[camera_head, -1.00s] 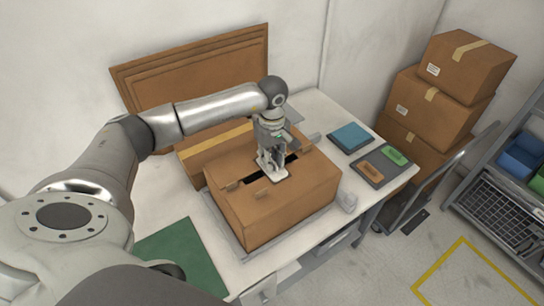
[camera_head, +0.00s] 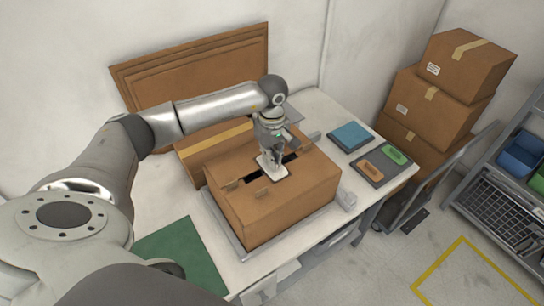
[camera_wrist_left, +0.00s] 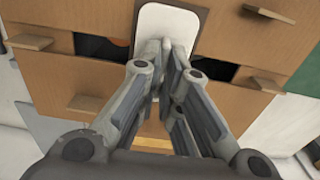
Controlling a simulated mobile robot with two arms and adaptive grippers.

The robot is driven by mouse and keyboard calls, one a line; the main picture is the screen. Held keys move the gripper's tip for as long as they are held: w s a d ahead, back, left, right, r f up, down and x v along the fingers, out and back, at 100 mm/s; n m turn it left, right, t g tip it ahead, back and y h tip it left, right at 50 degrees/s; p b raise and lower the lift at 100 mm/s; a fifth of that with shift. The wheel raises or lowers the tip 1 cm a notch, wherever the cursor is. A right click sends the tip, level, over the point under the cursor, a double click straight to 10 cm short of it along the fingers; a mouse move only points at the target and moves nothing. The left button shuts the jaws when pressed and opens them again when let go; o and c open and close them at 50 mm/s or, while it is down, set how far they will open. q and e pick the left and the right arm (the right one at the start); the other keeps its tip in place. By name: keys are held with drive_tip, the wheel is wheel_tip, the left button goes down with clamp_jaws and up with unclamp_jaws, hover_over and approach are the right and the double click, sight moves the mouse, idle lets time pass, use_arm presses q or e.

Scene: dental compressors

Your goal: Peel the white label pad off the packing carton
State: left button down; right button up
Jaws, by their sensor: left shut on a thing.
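The packing carton (camera_head: 275,208) stands on the table with a dark slot across its top; it also fills much of the left wrist view (camera_wrist_left: 65,58). The white label pad (camera_head: 272,168) lies over the middle of the slot. In the left wrist view the pad (camera_wrist_left: 172,22) is a pale rounded rectangle, its near part hidden by my fingers. My left gripper (camera_head: 273,156) points down from above, shut on the label pad, with fingertips close together at it (camera_wrist_left: 165,50). I cannot tell whether the pad is still flat against the carton. My right gripper is not in view.
A second taped carton (camera_head: 190,158) and flat cardboard sheets (camera_head: 190,75) stand behind. A blue pad (camera_head: 351,136) and a grey tray (camera_head: 372,178) with orange and green pieces lie to the right. A green mat (camera_head: 180,255) lies at front left. Stacked cartons (camera_head: 440,115) stand beyond the table.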

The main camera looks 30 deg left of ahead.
use_arm(q)
drive_tip(key=shift+r+p, duration=0.45)
drive_tip(key=shift+r, duration=1.1)
idle(0.5)
drive_tip(key=shift+r, duration=0.1)
drive_tip(key=shift+r+p, duration=1.35)
drive_tip(key=shift+r, duration=1.55)
